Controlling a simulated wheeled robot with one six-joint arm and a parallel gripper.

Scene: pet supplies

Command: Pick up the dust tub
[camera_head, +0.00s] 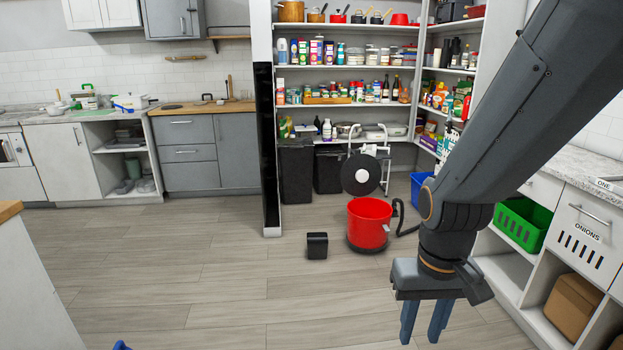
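A red open-topped tub (369,225), which looks like the dust tub, stands upright on the wooden floor in front of the pantry shelves. It has a dark base, and a black hose (399,217) is beside its right side. My gripper (421,338) is at the lower right, pointing down, with its two blue-grey fingers apart and nothing between them. It appears nearer to me than the tub and to its right, not touching it. The inside bottom of the tub is hidden.
A small black box (317,245) stands on the floor left of the tub. A black disc (361,174) on a white frame is behind it, near dark bins (297,172). Drawers with a green basket (521,223) line the right. The floor at left is mostly clear.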

